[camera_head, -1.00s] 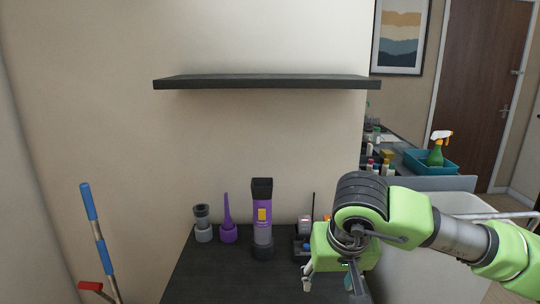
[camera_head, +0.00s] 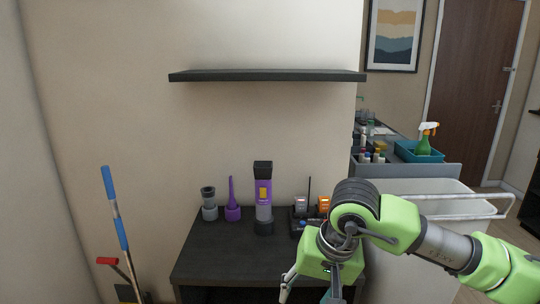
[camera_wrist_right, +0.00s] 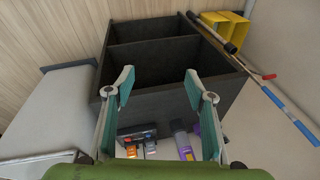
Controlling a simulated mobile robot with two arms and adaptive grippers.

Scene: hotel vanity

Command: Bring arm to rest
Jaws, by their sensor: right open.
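My right arm is green and comes in from the right in the head view. Its gripper (camera_head: 305,294) points down over the front right part of the dark table (camera_head: 215,249). The right wrist view shows the same gripper (camera_wrist_right: 158,84) with its two teal-padded fingers spread wide and nothing between them. The fingers are apart from the table and the items on it. My left gripper is not in either view.
On the table stand a purple handheld vacuum (camera_head: 264,205), a purple nozzle (camera_head: 232,205), a grey attachment (camera_head: 209,205) and a charging dock (camera_head: 298,223). A dark shelf (camera_head: 265,76) hangs above. A grey cart (camera_head: 410,205) stands at right, a blue-handled pole (camera_head: 115,215) at left.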

